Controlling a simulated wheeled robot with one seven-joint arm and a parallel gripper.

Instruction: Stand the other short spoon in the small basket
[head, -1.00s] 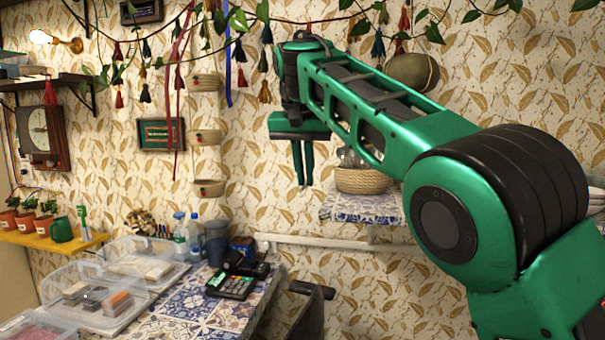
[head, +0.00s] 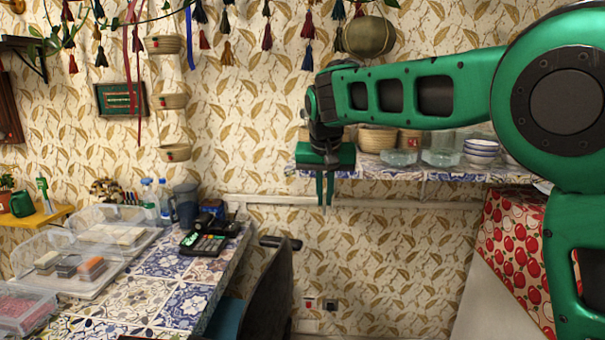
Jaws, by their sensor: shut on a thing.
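My gripper (head: 325,190) points straight down in front of the wall shelf (head: 340,172), its fingers close together. The thing between the fingers is too thin to make out; I take it to be the short spoon. A tan woven basket (head: 377,138) stands on the shelf, partly covered by my arm. A bit of another tan thing (head: 305,132) shows left of my wrist, mostly hidden. I see no spoons clearly; my arm covers that part of the shelf.
Glass bowls (head: 399,157) and stacked bowls (head: 481,150) stand farther right on the shelf. A tiled table (head: 185,290) with clear boxes is at left, a dark chair (head: 268,290) beside it. A gourd-like thing (head: 369,37) hangs above my arm.

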